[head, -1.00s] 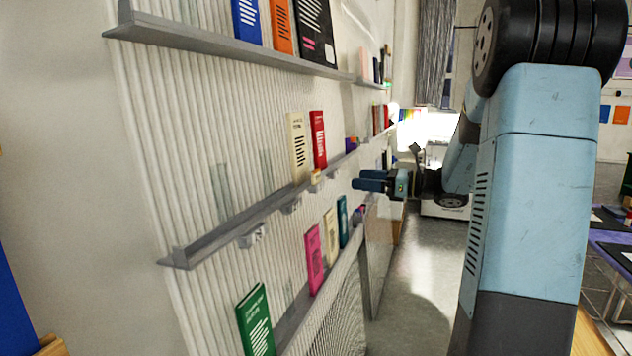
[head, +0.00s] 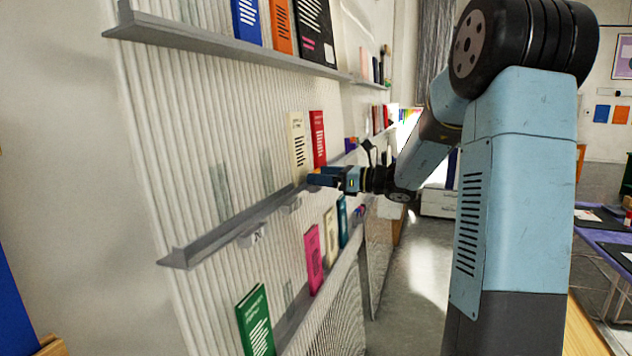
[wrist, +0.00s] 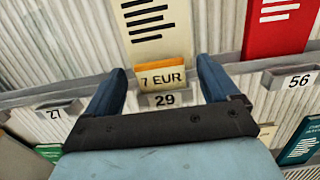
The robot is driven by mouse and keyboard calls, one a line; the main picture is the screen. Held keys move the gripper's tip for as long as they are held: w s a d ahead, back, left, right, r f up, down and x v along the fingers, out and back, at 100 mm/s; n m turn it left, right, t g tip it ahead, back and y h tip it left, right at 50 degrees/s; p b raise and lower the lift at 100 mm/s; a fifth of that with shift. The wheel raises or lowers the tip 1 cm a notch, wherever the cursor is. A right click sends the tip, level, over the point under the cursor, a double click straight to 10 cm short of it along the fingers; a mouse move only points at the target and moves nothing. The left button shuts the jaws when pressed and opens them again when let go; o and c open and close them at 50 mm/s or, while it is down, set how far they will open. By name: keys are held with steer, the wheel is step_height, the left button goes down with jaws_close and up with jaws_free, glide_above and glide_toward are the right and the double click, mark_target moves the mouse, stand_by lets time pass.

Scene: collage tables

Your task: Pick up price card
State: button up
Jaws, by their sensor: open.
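The price card (wrist: 163,76) is small and orange-yellow, reads "7 EUR", and stands at the shelf edge in front of a cream book (wrist: 140,28), above a tag marked 29 (wrist: 164,99). My gripper (wrist: 163,72) is open in the wrist view, with one blue finger on each side of the card and a gap on both sides. In the head view my gripper (head: 312,179) is at the middle shelf, just below the cream book (head: 297,145), and hides most or all of the card.
A red book (wrist: 279,28) stands right of the cream one, also in the head view (head: 318,138). Tags marked 27 (wrist: 53,114) and 56 (wrist: 299,80) hang on the shelf edge (head: 215,238). Books on shelves above and below flank the arm.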

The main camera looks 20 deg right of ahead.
steer(key=shift+x, duration=1)
steer(key=shift+c, duration=0.4)
steer(key=c, duration=0.9)
